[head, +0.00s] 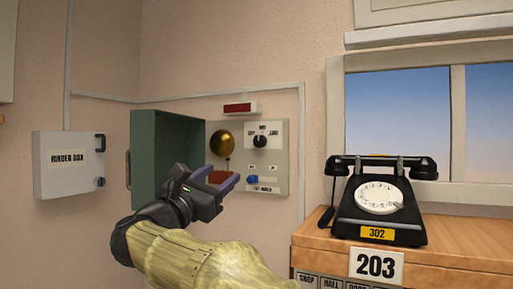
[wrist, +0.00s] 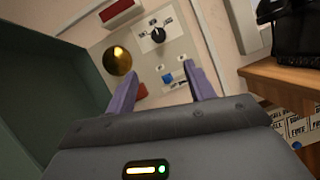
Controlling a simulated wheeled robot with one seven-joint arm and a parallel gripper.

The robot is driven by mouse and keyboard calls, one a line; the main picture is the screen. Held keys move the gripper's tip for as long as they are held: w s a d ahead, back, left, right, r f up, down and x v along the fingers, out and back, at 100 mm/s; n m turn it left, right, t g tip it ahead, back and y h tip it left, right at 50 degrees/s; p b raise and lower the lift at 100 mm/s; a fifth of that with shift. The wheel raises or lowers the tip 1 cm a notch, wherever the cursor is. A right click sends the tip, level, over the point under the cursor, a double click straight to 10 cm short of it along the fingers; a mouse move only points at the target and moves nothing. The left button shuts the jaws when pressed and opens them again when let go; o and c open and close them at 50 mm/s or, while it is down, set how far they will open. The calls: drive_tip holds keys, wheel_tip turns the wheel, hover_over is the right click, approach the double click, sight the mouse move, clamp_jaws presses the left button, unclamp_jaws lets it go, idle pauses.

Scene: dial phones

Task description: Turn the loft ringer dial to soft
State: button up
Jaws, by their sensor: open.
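A black ringer dial (head: 260,141) sits at the upper right of a pale wall panel (head: 282,180), with small labels around it too small to read. Its pointer setting is unclear. The dial also shows in the wrist view (wrist: 158,35). A brass bell (head: 222,144) is left of it and a blue switch (head: 252,179) is below. My gripper (head: 227,174) is open and empty in front of the panel's lower part, below the dial and apart from it. In the wrist view the purple fingers (wrist: 163,72) spread below the dial.
A green door (head: 160,150) stands open left of the panel. A closed box marked "RINGER BOX" (head: 68,164) hangs farther left. A black dial phone (head: 378,200) labelled 302 stands on a wooden cabinet (head: 450,250) at right. A red lamp (head: 238,108) is above the panel.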

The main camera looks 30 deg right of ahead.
drive_tip(key=p, duration=1)
approach(258, 144)
drive_tip(key=x, duration=0.8)
drive_tip(key=shift+s+a+r, duration=0.1)
drive_tip(key=shift+r, duration=0.15)
drive_tip(key=shift+w+d, duration=0.3)
drive_tip(key=shift+d, duration=0.15)
drive_tip(key=c, duration=1)
